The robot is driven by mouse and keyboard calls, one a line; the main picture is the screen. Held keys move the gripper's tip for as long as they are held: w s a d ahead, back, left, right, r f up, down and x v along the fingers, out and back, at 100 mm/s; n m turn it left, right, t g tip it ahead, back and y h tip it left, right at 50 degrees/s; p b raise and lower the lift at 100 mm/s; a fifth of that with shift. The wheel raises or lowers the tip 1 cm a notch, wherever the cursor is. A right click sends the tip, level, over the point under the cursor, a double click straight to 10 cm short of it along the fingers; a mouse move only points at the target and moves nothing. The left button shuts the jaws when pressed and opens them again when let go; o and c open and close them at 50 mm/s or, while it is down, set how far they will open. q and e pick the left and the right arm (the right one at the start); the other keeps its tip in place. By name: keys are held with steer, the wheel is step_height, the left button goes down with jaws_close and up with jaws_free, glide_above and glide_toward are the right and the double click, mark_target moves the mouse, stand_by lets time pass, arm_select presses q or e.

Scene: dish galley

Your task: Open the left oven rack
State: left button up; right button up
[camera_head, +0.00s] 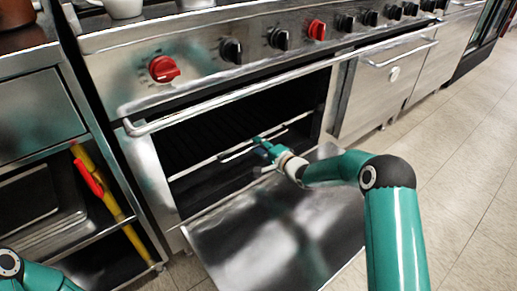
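The left oven (175,150) of the steel range has its front opening uncovered, and its door (265,235) is folded down in front. Inside the dark cavity the oven rack shows as a thin metal front bar (195,166) with faint wires behind it. My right gripper (262,146) reaches over the lowered door to the rack's front bar, near its middle. It overlaps the bar in the view; whether its fingers are closed around it is too small to tell. Only part of my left arm shows at the bottom left corner; its gripper is out of view.
A long handrail (240,93) crosses above the opening, below red and black knobs (163,68). A second oven door (390,80) is shut at the right. A steel shelf unit (40,115) with a yellow-and-red tool (95,185) stands left. Tiled floor is clear at right.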

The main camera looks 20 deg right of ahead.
steer(key=shift+x, duration=0.9)
jaws_close()
steer(key=shift+d, duration=0.1)
